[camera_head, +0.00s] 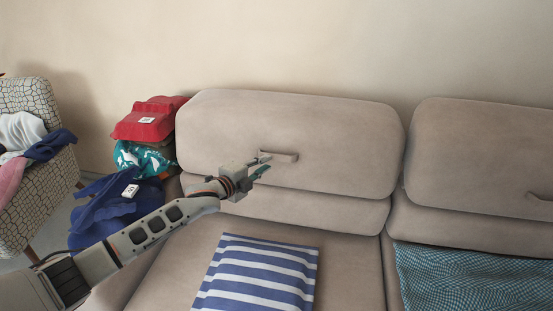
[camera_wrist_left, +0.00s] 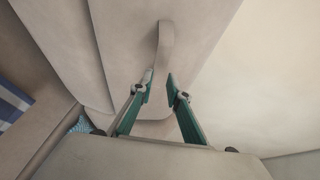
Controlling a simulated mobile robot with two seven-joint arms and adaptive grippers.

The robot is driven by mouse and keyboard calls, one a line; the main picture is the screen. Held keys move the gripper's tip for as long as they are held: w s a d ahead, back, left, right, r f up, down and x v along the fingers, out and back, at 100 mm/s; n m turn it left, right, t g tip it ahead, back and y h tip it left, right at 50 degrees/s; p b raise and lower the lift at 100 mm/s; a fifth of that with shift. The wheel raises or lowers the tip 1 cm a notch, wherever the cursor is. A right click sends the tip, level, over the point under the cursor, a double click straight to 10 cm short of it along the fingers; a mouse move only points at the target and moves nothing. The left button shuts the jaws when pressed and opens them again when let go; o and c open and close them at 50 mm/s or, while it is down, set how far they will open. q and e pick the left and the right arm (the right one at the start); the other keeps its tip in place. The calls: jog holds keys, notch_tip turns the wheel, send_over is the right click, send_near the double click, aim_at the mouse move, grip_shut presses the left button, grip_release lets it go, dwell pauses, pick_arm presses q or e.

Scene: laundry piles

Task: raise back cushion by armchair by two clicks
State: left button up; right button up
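The back cushion (camera_head: 330,135) nearest the armchair (camera_head: 48,205) is a beige block on the left part of the sofa, with a short beige pull tab (camera_head: 284,156) on its front. In the left wrist view the tab (camera_wrist_left: 166,45) runs down toward my fingertips. My left gripper (camera_head: 264,165) is at the tab's left end in the head view. In the left wrist view the gripper (camera_wrist_left: 161,80) is open, its two green-padded fingers apart with the tab's near end about between the tips. I cannot tell whether they touch it. My right gripper is not in view.
A second back cushion (camera_head: 480,155) with its own tab is at right. A striped blue cloth (camera_head: 262,275) and a teal checked cloth (camera_head: 470,280) lie on the seats. Red (camera_head: 150,120), teal and blue laundry is piled at the sofa's left end. Clothes lie on the armchair.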

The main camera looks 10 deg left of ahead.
aim_at(275, 158)
pick_arm(q)
jog(key=b+x, duration=0.2)
jog(key=x, duration=0.5)
jog(key=shift+f, duration=0.15)
jog(key=shift+w, duration=0.1)
grip_shut()
